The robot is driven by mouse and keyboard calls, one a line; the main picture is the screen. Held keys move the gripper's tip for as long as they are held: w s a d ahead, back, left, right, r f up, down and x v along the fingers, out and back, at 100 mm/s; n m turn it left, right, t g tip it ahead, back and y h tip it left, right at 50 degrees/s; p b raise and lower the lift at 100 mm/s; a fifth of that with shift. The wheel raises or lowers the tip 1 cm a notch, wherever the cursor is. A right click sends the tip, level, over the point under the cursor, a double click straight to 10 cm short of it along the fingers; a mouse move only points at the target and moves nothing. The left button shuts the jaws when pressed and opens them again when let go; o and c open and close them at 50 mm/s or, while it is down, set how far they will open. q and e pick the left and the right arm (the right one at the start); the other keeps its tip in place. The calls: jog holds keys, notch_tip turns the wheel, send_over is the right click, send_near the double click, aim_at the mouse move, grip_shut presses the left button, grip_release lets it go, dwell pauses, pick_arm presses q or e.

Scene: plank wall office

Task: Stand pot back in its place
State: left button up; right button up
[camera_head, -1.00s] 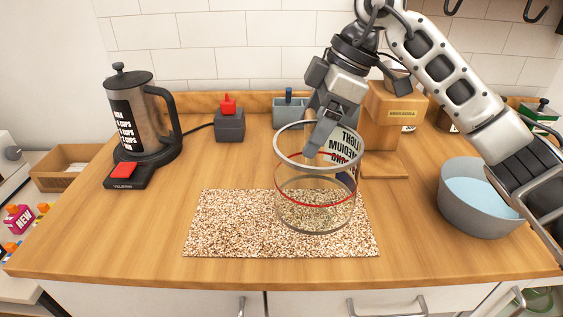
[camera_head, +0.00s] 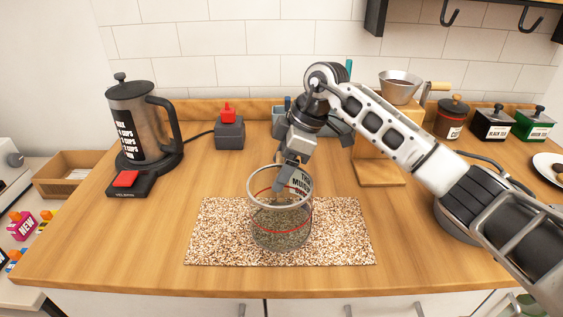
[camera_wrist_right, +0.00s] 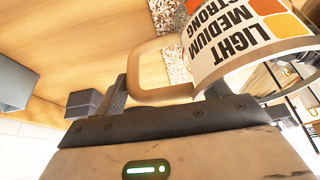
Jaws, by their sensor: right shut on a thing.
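The pot (camera_head: 282,232) is a clear glass jug with a red line, a pale rim and a printed strength label. In the right wrist view the tan looped handle (camera_wrist_right: 160,94) is between the jaws, beside the labelled glass (camera_wrist_right: 235,35). My left gripper is not in view.
A coffee press (camera_head: 138,120) stands at the left, with a grey box with a red switch (camera_head: 229,131) near the wall. Canisters (camera_head: 492,125) line the back right. The front counter is clear.

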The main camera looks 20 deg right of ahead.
jog(key=o, duration=1.6)
jog(key=v, duration=1.2)
